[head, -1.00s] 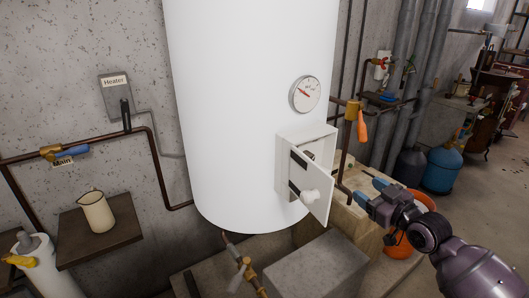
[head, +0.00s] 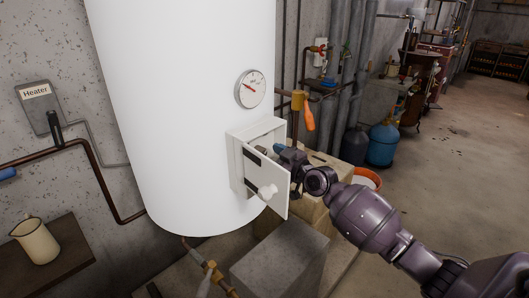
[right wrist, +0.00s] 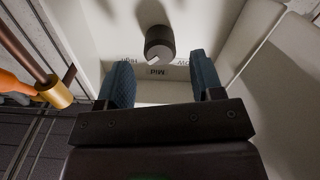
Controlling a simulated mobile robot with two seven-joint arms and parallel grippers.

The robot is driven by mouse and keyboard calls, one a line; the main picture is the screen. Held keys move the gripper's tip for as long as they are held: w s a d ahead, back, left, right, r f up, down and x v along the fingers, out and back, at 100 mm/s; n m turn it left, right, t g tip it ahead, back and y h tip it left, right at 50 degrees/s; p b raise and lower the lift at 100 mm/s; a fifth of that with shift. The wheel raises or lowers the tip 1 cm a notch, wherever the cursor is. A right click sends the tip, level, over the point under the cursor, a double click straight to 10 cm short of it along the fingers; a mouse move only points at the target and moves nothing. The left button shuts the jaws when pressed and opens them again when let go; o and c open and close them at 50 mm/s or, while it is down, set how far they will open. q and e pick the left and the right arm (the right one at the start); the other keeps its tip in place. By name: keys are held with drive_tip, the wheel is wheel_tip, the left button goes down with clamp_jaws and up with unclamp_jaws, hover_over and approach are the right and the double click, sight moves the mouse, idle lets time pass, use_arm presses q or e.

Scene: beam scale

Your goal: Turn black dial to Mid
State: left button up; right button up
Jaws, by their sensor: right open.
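The black dial (right wrist: 160,40) is on the back wall inside the white control box (head: 237,165) on the tank. In the right wrist view it is upright in the picture, with a white mark on its lower edge pointing slightly left. The Mid label (right wrist: 157,72) lies below it, High to the left and Low to the right, all upside down. My right gripper (right wrist: 163,80) is open, its blue fingers either side of the Mid label, short of the dial and apart from it. In the head view my right gripper (head: 281,152) reaches the box opening. My left gripper is out of view.
The box's door (head: 270,183) stands open with a white knob, close beside my right gripper. A round gauge (head: 251,89) sits above the box. A brass valve with an orange handle (head: 308,113) is just right of it. Open floor lies to the right.

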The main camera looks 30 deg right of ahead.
drive_tip(key=shift+x, duration=1.45)
drive_tip(key=c, duration=0.9)
